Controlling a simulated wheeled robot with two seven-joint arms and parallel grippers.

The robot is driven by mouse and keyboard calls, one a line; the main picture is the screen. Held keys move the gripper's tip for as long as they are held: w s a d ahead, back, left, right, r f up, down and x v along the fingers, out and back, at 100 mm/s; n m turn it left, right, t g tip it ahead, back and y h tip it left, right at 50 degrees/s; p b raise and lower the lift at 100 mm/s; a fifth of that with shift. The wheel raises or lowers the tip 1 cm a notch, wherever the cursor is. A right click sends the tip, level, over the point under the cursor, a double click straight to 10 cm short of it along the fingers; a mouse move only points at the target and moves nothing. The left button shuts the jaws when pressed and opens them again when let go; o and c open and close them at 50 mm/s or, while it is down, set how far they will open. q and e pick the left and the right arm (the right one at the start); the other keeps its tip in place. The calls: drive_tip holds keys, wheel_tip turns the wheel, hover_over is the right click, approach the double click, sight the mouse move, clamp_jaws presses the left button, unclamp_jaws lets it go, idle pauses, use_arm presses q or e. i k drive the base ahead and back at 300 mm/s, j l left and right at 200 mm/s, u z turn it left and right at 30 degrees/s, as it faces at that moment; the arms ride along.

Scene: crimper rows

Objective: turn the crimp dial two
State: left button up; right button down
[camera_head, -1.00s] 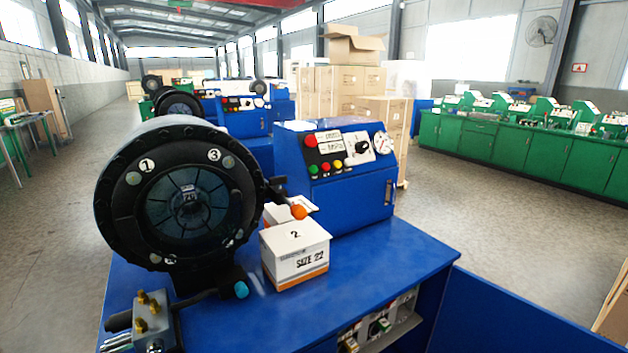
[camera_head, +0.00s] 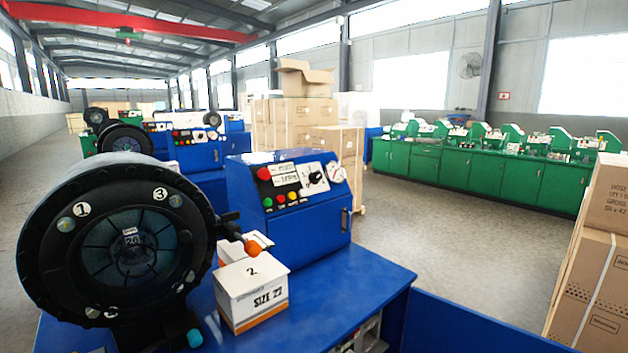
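The crimp dial is a small black knob (camera_head: 316,177) on a white plate on the sloped face of the blue control box (camera_head: 300,222). The box stands on the blue bench, behind and right of the round black crimper head (camera_head: 120,245). The dial's marks are too small to read. A white gauge (camera_head: 336,172) sits right of the dial. Left of it are a red button (camera_head: 264,174), small display labels and a row of small coloured buttons. Neither of my grippers is in view.
A white carton marked "SIZE 22" (camera_head: 252,291) stands on the blue bench top (camera_head: 365,285) in front of the control box. An orange-tipped lever (camera_head: 252,248) is beside it. Brown cartons (camera_head: 590,255) are stacked at the right edge. Green cabinets (camera_head: 470,173) line the far right.

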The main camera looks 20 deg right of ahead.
sight(315, 178)
drive_tip(key=i+l+u, duration=0.1)
drive_tip(key=l, duration=1.35)
drive_tip(key=l+u, duration=0.1)
drive_tip(key=l, duration=0.45)
drive_tip(key=k+l, duration=0.1)
drive_tip(key=l, duration=0.5)
drive_tip(key=l+u, duration=0.1)
drive_tip(key=l, duration=0.45)
drive_tip(key=k+l, duration=0.1)
drive_tip(key=l, duration=0.5)
drive_tip(key=k+l+u, duration=0.1)
drive_tip(key=l, duration=1.05)
drive_tip(key=l+u, duration=1.35)
drive_tip(key=u, duration=0.15)
drive_tip(key=k+l+u, duration=0.2)
drive_tip(key=l+u, duration=0.15)
drive_tip(key=u, duration=0.15)
drive_tip(key=i+l+u, duration=0.15)
drive_tip(key=l+u, duration=0.25)
drive_tip(key=l, duration=0.3)
drive_tip(key=i+l+u, duration=0.1)
drive_tip(key=l+u, duration=0.3)
drive_tip(key=l, duration=0.35)
drive_tip(key=l+u, duration=0.4)
drive_tip(key=l, duration=0.3)
drive_tip(key=k, duration=0.05)
